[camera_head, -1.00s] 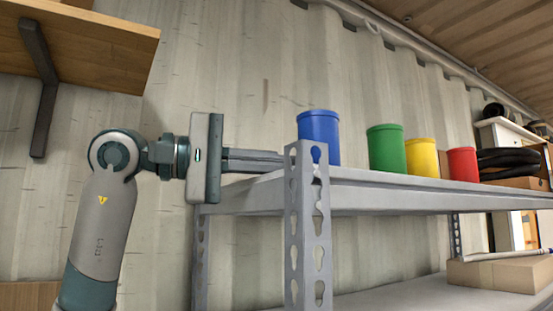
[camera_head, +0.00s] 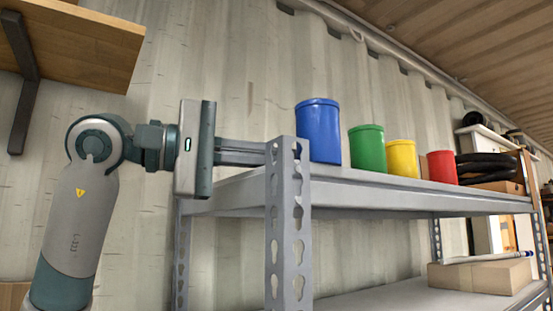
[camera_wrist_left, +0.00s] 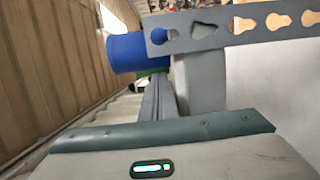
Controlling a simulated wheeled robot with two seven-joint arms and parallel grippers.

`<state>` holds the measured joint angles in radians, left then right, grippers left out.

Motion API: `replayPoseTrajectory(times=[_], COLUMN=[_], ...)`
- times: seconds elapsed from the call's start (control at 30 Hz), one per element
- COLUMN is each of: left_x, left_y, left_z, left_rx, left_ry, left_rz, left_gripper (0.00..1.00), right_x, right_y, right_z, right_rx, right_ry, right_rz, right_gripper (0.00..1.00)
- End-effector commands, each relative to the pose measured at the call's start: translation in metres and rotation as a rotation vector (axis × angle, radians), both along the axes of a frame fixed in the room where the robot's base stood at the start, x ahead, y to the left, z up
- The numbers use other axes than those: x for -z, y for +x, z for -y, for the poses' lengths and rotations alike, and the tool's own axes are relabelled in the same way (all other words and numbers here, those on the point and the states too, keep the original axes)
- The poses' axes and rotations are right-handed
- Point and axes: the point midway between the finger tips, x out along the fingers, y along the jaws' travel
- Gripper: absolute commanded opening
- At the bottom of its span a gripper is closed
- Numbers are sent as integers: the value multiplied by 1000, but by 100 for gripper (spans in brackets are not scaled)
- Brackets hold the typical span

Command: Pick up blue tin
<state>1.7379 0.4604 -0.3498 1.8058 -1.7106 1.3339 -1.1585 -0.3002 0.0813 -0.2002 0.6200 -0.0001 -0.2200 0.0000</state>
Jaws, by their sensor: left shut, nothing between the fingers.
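The blue tin (camera_head: 318,131) stands upright on the top shelf (camera_head: 400,190), close to its left end. My left gripper (camera_head: 265,152) is level with the shelf top, to the left of the tin, with its fingers pointing right. The fingers are together and empty, and their tips are partly hidden by the shelf's front post. In the left wrist view, the fingers (camera_wrist_left: 158,97) reach toward the blue tin (camera_wrist_left: 128,53), which is partly covered by the perforated post. I cannot tell whether they touch it. My right gripper is not in view.
The perforated post (camera_head: 288,230) stands at the shelf's near corner, right by my fingers. Green (camera_head: 367,149), yellow (camera_head: 401,158) and red (camera_head: 440,167) tins stand to the right of the blue one. Black items and a cardboard box (camera_head: 482,276) are farther right. A wooden wall shelf (camera_head: 85,40) is upper left.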

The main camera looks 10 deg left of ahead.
Motion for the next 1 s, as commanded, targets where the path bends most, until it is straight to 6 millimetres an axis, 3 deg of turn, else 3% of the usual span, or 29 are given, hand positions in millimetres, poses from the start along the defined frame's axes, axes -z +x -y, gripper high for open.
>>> replayPoseTrajectory(times=[0.37, 1.0], left_x=[3, 2], left_y=[-13, -77], left_z=[-23, -126], left_rx=[-3, -2], left_ry=[-1, -3], left_rz=[3, 2], left_gripper=[0, 0], right_x=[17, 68], right_y=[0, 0], right_z=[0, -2], right_rx=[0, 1], right_ry=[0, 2], right_rz=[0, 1], right_gripper=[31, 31])
